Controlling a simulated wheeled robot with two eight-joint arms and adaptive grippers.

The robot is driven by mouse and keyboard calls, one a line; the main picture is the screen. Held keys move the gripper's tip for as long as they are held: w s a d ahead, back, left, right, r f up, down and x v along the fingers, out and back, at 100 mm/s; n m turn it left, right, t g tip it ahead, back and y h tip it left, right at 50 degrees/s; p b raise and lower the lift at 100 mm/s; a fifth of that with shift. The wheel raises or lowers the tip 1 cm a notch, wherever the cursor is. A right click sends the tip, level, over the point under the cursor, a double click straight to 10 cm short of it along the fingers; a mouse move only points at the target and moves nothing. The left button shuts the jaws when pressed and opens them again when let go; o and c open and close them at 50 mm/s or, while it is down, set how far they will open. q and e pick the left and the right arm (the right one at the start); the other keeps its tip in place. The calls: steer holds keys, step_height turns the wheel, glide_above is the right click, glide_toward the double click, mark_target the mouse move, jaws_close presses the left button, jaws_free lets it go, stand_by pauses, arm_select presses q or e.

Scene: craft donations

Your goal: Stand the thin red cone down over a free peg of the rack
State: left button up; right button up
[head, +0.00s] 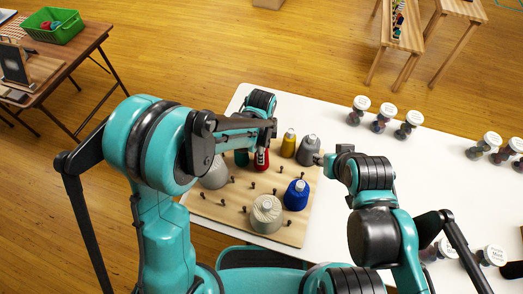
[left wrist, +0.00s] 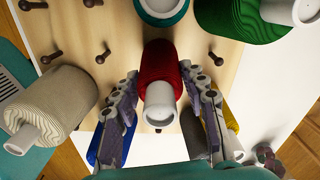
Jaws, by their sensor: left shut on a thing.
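The thin red cone (head: 261,160) is upright above or on the wooden rack (head: 292,232), toward its back. In the left wrist view the red cone (left wrist: 160,70) sits between the two fingers of my left gripper (head: 263,146), its white tip toward the camera. The left gripper is shut on it. The cone's base is hidden, so I cannot tell whether it is around a peg. Free pegs, such as a dark one (head: 243,209), show on the rack's front and middle. My right gripper (head: 321,159) is beside the grey cone; its fingers are too small to read.
On the rack stand a yellow cone (head: 289,143), a grey cone (head: 309,150), a blue cone (head: 296,195), a cream cone (head: 266,214), a pale cone (head: 215,172) and a green cone (left wrist: 245,20). Several jars (head: 383,117) stand on the white table (head: 345,85), which has clear room at the back.

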arm_select(q)
steer(key=shift+f, duration=0.4)
steer(key=shift+f+b, duration=0.25)
steer(key=shift+b, duration=0.25)
steer(key=o, duration=1.3)
steer(key=shift+c, duration=0.2)
steer(key=shift+r, duration=0.1)
step_height(320, 180, up, 12)
steer(key=shift+a+f, duration=0.1)
steer(key=s+a+r+n+t, duration=0.2)
steer(key=s+a+n, duration=0.4)
steer(key=a+n, duration=0.3)
steer(key=s+a+r+n+t, duration=0.2)
steer(key=s+a+n+t, duration=0.3)
steer(key=a+n, duration=0.3)
steer(key=shift+s+a+r+n, duration=0.4)
steer(key=shift+s+n, duration=0.2)
steer(key=shift+n, duration=0.3)
